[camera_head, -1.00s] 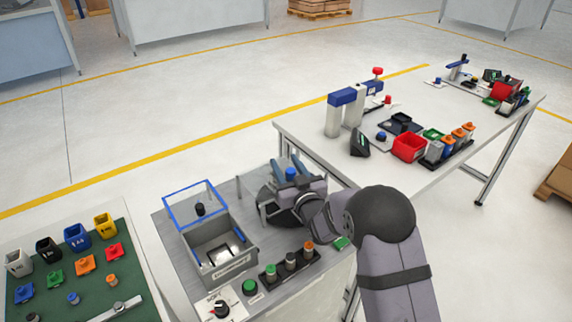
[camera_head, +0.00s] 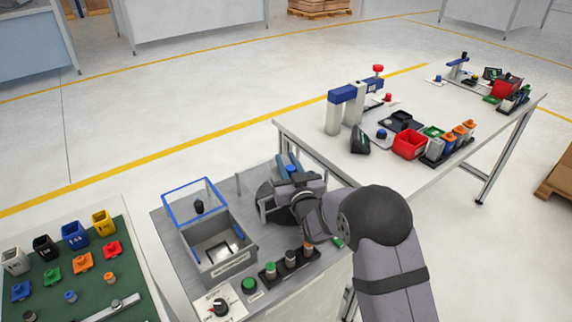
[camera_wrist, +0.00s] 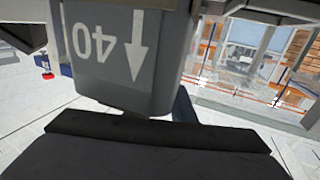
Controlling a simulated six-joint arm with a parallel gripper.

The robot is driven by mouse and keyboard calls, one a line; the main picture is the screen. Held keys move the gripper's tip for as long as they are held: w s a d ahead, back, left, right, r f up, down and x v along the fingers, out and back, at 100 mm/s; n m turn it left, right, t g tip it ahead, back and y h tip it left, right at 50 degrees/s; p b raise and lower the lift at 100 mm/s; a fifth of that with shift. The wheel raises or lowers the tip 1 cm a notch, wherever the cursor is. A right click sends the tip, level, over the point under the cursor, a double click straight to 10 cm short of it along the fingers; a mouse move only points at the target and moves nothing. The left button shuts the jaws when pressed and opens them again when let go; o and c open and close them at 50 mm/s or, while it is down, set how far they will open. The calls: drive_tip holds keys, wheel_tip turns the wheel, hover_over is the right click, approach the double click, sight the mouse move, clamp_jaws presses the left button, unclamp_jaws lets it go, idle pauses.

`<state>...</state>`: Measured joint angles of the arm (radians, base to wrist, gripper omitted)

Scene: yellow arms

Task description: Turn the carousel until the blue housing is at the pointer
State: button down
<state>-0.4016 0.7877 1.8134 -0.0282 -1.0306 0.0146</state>
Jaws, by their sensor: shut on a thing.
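The carousel (camera_head: 264,194) is a dark round disc on the grey bench, with a pale upright post at its left. My gripper (camera_head: 287,180) is low over it and hides much of the disc. A blue part (camera_head: 291,168) shows close against the gripper, and another blue piece shows just behind it. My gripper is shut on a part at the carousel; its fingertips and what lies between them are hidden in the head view. I cannot make out the pointer.
A grey bin (camera_head: 222,255) with a blue-edged clear guard (camera_head: 195,203) stands left of the carousel. In front are several capped cylinders (camera_head: 290,259), a green button (camera_head: 248,286) and a rotary knob (camera_head: 219,307). A white table (camera_head: 395,165) with more parts stands at the right.

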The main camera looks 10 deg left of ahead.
sight(289, 173)
drive_tip(key=shift+w+d+m+t+h+b, duration=0.15)
drive_tip(key=shift+m+t+h+b, duration=0.35)
drive_tip(key=shift+h, duration=0.55)
drive_tip(key=shift+d+m+t+h+b, duration=0.2)
drive_tip(key=shift+m+h+b, duration=0.25)
drive_tip(key=shift+m+h, duration=0.55)
drive_tip(key=shift+d+m+h, duration=0.3)
drive_tip(key=shift+m+h, duration=0.4)
drive_tip(key=shift+h, duration=0.55)
drive_tip(key=shift+d+m+h, duration=0.25)
drive_tip(key=shift+m+h, duration=0.45)
drive_tip(key=shift+h, duration=0.5)
drive_tip(key=shift+d+m+h, duration=0.15)
drive_tip(key=shift+m+h, duration=0.15)
drive_tip(key=shift+h, duration=0.2)
drive_tip(key=c, duration=1.5)
unclamp_jaws()
drive_tip(key=shift+s+a+b, duration=0.15)
drive_tip(key=shift+s, duration=1.05)
drive_tip(key=shift+s+a+b, duration=0.1)
drive_tip(key=shift+s+a, duration=0.1)
drive_tip(key=shift+s, duration=1.05)
drive_tip(key=shift+s+a+b, duration=0.15)
drive_tip(key=shift+s, duration=1.05)
drive_tip(key=shift+c, duration=0.6)
